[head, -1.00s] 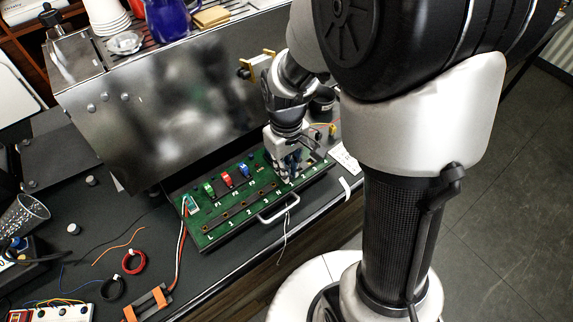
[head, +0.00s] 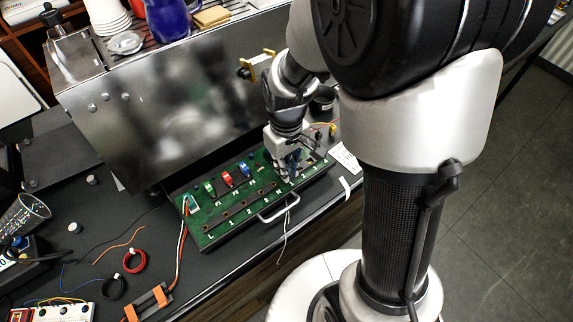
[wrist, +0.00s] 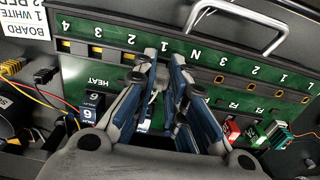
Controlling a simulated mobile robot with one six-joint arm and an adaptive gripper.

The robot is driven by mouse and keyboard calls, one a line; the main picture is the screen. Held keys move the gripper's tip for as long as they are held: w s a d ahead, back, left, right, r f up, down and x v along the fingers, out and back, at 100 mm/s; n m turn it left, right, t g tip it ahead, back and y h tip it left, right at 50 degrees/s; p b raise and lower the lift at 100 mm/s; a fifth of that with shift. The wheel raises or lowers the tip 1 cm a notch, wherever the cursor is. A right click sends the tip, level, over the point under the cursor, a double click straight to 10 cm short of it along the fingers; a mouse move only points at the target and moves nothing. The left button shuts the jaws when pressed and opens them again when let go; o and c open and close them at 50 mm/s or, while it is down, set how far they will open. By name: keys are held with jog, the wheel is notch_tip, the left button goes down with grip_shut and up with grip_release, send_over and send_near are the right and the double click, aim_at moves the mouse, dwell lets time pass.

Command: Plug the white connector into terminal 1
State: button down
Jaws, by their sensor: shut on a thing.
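My gripper (head: 289,171) is low over the right part of the board. In the wrist view the board appears upside down, and my gripper (wrist: 163,78) has its fingertips near the label 1 (wrist: 164,46), between 2 and N. Another label 1 (wrist: 255,70) stands beside L. My gripper is shut on a small pale piece, apparently the white connector, mostly hidden by the fingers. I cannot tell whether it is in a slot.
Green (head: 209,188), red (head: 226,179) and blue (head: 243,170) parts stand behind the slots. A red coil (head: 134,261) lies on the dark bench at left.

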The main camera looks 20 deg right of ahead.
jog(key=shift+f, duration=0.6)
dwell(1.3)
jog(key=c, duration=1.5)
grip_release()
jog(key=shift+c, duration=0.2)
notch_tip(320, 180, up, 11)
jog(key=shift+f, duration=0.1)
jog(key=shift+r+b, duration=0.3)
jog(key=shift+r, duration=0.3)
